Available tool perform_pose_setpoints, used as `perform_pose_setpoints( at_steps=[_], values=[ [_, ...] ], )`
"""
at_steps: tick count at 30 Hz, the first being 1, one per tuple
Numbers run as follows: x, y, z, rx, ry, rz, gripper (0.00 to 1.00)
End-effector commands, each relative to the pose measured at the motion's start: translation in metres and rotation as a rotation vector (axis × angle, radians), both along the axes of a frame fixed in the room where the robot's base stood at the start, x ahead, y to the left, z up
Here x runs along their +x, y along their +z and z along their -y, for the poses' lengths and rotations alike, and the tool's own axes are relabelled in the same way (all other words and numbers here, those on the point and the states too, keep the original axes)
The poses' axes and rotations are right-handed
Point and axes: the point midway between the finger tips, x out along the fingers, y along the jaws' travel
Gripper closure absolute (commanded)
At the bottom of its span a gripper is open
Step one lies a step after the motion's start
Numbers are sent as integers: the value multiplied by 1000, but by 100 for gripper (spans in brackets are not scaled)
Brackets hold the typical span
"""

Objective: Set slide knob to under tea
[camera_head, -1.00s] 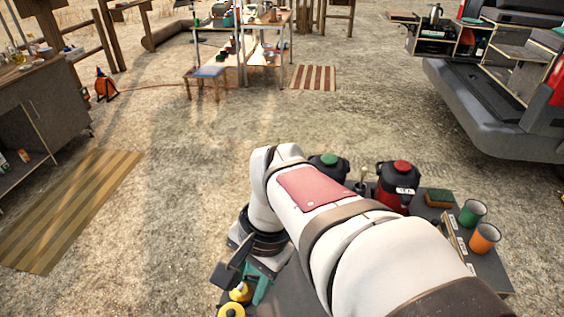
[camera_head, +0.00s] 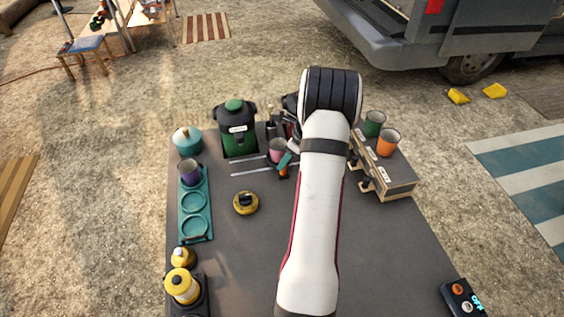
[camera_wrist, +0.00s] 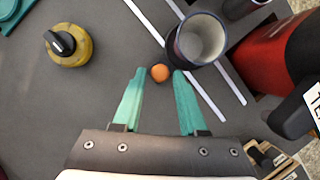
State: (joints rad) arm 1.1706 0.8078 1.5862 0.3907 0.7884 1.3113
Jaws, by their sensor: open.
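A small round orange knob (camera_wrist: 160,73) shows in the wrist view beside a cup (camera_wrist: 200,42), which looks pink in the head view (camera_head: 278,146). Two pale rails (camera_wrist: 205,100) run diagonally past knob and cup; they also show in the head view (camera_head: 250,172). My gripper (camera_wrist: 158,74) has teal fingers, open, with the knob between or just beyond their tips; contact cannot be told. A red dispenser (camera_wrist: 270,62) stands right of the rails, its label cut off. A green dispenser (camera_head: 238,140) stands behind the rails' left end; its label is unreadable.
A yellow round piece with a black knob (camera_head: 246,203) sits left of my arm. A teal tray (camera_head: 195,225) holds a purple cup (camera_head: 190,172). A labelled wooden box (camera_head: 392,178) and an orange cup (camera_head: 388,141) stand at right. The table's middle left is clear.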

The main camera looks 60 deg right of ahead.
Motion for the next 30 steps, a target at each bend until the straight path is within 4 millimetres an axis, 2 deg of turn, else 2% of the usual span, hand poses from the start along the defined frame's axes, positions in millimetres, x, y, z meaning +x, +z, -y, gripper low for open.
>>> perform_pose_setpoints(
  at_steps=[3,6,16,23,30],
  values=[
    [7,-16,0,1,1,-1,58],
    [10,-23,0,-1,2,0,58],
    [12,-27,0,-1,2,0,58],
    [11,-27,0,-1,2,0,100],
    [11,-27,0,-1,2,0,100]
  ],
)
